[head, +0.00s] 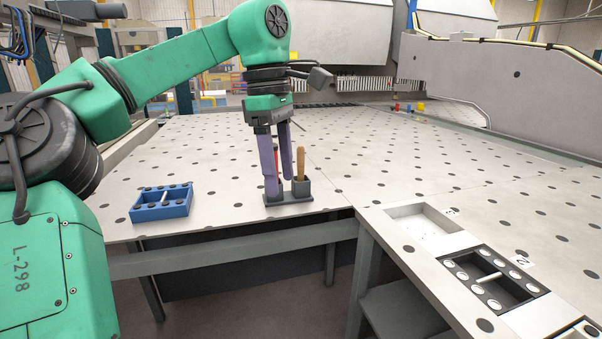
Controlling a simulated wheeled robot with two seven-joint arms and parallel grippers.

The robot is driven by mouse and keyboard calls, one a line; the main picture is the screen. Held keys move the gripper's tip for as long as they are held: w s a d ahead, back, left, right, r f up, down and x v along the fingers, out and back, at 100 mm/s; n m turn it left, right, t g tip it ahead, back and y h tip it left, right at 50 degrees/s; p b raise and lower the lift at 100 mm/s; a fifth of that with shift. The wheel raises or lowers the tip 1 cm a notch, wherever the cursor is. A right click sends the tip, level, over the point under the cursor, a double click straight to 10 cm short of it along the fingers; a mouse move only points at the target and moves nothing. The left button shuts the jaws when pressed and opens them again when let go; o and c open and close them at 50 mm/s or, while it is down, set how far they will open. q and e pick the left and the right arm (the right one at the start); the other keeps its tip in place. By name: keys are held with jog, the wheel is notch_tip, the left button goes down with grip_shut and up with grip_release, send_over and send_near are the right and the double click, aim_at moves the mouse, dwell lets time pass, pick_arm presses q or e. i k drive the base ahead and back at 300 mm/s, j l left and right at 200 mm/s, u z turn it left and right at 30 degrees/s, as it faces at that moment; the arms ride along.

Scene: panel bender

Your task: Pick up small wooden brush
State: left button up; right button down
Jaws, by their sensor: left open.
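A wooden handle (301,160), probably the small brush, stands upright in the right cup of a small dark grey holder (289,199) near the table's front edge. Its lower end is hidden in the cup. My left gripper (279,184) points down with its purple fingers apart, just left of the wooden handle. A red-handled item (276,156) shows partly between or behind the fingers; I cannot tell which. The fingers hide part of the holder's left side. My right gripper is out of view.
A blue tray (161,203) sits on the perforated table (220,152) to the left. At the lower right, a ledge holds a white recess (421,222) and a black tray (493,279) with round white pieces. The table behind the holder is clear.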

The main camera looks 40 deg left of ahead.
aim_at(300, 149)
jog(key=i+j, duration=1.1)
jog(key=j, duration=0.15)
